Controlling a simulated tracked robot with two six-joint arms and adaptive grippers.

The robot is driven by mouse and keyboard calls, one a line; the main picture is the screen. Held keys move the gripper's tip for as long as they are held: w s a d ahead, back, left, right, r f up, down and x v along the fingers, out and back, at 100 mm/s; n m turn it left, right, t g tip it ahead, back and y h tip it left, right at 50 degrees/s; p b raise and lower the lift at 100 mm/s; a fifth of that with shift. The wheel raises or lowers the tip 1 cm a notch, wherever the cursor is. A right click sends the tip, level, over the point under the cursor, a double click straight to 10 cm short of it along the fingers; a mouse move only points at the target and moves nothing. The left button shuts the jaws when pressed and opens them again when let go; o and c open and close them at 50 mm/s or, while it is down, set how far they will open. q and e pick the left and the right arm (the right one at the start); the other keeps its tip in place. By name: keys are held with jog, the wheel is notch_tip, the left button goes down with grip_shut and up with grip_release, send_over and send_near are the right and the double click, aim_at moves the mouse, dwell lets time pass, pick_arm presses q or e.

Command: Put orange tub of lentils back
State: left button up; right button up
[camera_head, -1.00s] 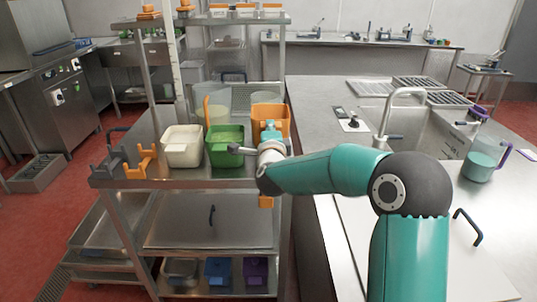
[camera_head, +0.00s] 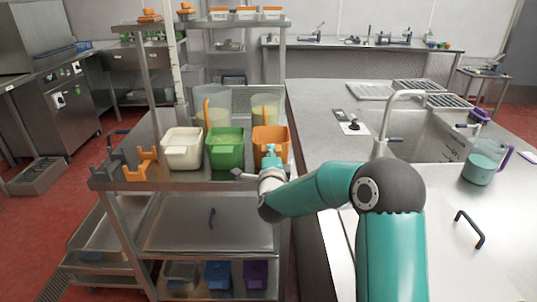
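The orange tub (camera_head: 269,135) is at the right end of a row of tubs on the front of the steel rack's upper shelf, right of the green tub (camera_head: 226,148). My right gripper (camera_head: 262,168) is at the tub's front, low down, and appears closed on its front side. My wrist hides the tub's lower part, so I cannot tell whether its base touches the shelf. The lentils cannot be made out. My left gripper is not in view.
A cream tub (camera_head: 182,149) stands left of the green one. Clear containers (camera_head: 264,107) stand behind the row. Orange and grey holders (camera_head: 141,165) are at the shelf's left end. A counter with a sink (camera_head: 427,135) and a jug (camera_head: 483,165) is at right.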

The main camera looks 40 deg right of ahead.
jog(key=o, duration=0.4)
jog(key=shift+o, duration=0.2)
jog(key=shift+r, duration=0.1)
jog(key=b+v, duration=0.2)
jog(key=v, duration=1)
jog(key=a+f+n+g+y, duration=0.2)
jog(key=a+f+n+y, duration=0.4)
jog(key=f, duration=0.7)
jog(key=a+f+n+g+y, duration=0.2)
jog(key=a+f+n+y, duration=0.2)
jog(key=a+f+n, duration=0.65)
jog(key=s+a+f+n+g+y, duration=0.2)
jog(key=s+a+f, duration=0.4)
jog(key=s+f, duration=0.3)
jog(key=s+a+f+n+g+y, duration=0.3)
jog(key=s+a+f+n+g, duration=0.2)
jog(key=s+f, duration=0.5)
jog(key=shift+s+a+f+g+y, duration=0.2)
jog(key=shift+s+a+g+y, duration=0.1)
jog(key=shift+s+a+g, duration=0.75)
